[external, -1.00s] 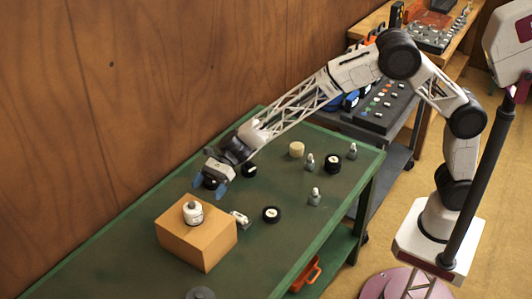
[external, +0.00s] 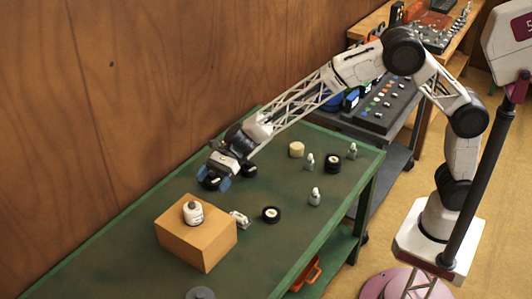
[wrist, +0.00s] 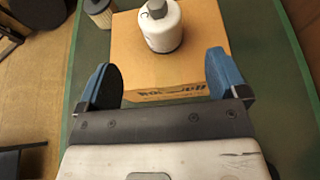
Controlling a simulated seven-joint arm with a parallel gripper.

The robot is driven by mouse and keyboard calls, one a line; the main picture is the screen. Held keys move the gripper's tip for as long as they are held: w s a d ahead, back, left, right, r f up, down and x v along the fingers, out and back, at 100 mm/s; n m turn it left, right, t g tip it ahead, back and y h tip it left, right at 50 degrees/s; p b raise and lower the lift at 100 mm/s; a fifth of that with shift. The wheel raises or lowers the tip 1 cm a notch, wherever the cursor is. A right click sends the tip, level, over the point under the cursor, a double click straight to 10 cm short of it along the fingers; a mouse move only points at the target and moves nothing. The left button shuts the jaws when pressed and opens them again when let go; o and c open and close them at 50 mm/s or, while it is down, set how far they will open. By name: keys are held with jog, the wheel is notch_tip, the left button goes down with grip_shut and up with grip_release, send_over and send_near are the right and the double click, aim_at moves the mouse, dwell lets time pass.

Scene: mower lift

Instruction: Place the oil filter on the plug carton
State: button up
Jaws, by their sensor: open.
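The oil filter, a white can with a grey cap (external: 193,213), stands upright on top of the brown plug carton (external: 205,246). In the wrist view the filter (wrist: 160,29) stands on the carton's top face (wrist: 205,50), ahead of my fingers, and nothing touches it. My gripper (external: 217,181) is open and empty, above the bench beyond the carton in the external view. Its two blue fingertips (wrist: 165,75) are spread wide in the wrist view, with the carton's printed side between and beyond them.
A small pale cylinder (wrist: 98,10) stands beside the carton; it also shows in the external view (external: 239,218). A black round part (external: 271,214), a cream cylinder (external: 296,149) and several small grey bottles (external: 315,196) are on the green bench (external: 120,245). A wooden wall (external: 90,110) runs along the far side.

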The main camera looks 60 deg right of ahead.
jog(key=shift+d, duration=0.1)
jog(key=s+d+r+n+h, duration=0.25)
jog(key=s+d+r, duration=0.2)
jog(key=d, duration=0.55)
jog(key=s+d+r+n+h, duration=0.1)
jog(key=s+d+r+n, duration=0.4)
jog(key=d, duration=0.6)
jog(key=s+d+r+n+h, duration=0.25)
jog(key=s+d, duration=0.35)
jog(key=d, duration=0.4)
jog(key=s+d+n+t+h, duration=0.2)
jog(key=s+d+n+h, duration=0.5)
jog(key=s+d, duration=1.9)
jog(key=shift+s+d+f+n+t+h, duration=0.3)
jog(key=shift+d+f+n, duration=0.15)
jog(key=shift+d, duration=0.1)
